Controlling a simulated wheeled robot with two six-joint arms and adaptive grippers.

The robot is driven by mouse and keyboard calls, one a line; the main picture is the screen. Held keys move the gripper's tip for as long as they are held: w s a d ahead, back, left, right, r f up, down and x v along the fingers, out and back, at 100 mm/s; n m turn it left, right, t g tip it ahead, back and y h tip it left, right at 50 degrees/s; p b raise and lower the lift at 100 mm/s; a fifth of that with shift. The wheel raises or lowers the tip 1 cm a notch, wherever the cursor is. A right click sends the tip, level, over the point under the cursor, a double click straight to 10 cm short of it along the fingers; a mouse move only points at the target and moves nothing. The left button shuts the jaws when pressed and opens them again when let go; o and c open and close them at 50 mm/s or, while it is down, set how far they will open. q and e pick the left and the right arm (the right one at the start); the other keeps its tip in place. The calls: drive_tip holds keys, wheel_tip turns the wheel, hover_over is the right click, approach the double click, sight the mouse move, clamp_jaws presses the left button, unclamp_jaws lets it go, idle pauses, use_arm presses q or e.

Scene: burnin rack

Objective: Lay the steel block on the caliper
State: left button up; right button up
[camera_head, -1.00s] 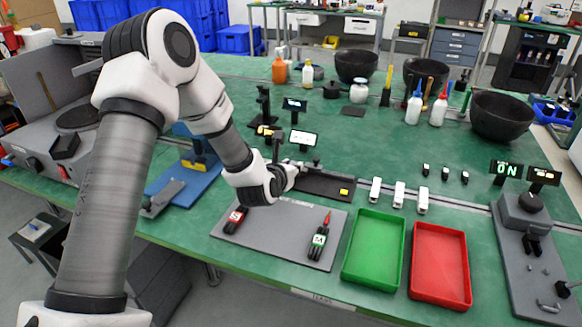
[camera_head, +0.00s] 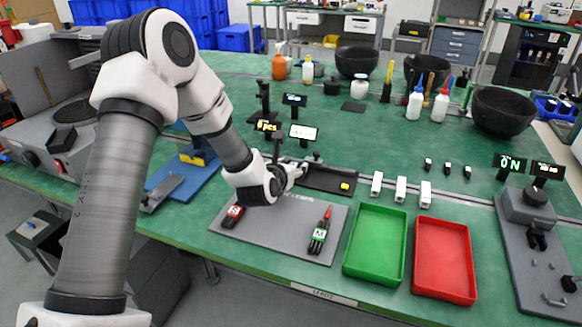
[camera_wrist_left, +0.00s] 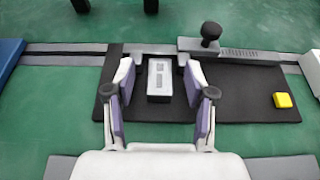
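A small light-grey block (camera_wrist_left: 160,79), which looks like the steel block, lies on a black mat (camera_wrist_left: 245,100) in the left wrist view. My left gripper (camera_wrist_left: 160,95) is open, with one finger on either side of the block and visible gaps between. A grey bar with graduations and a black knob (camera_wrist_left: 210,36), probably the caliper, lies along the mat's far edge, just beyond the block. In the head view my left gripper (camera_head: 290,175) reaches over the mat's left end and hides the block there. My right gripper is not in view.
A yellow piece (camera_wrist_left: 283,100) sits on the mat's right side. A grey pad (camera_head: 270,235) with dark red- and green-labelled tools lies in front. A green tray (camera_head: 375,245), a red tray (camera_head: 443,260) and several white blocks (camera_head: 400,190) stand to the right. Small displays (camera_head: 303,132) stand behind.

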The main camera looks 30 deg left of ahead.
use_arm(q)
drive_tip(key=shift+s, duration=0.1)
drive_tip(key=v, duration=1.1)
drive_tip(key=shift+s+d+r, duration=0.15)
drive_tip(key=shift+s, duration=0.2)
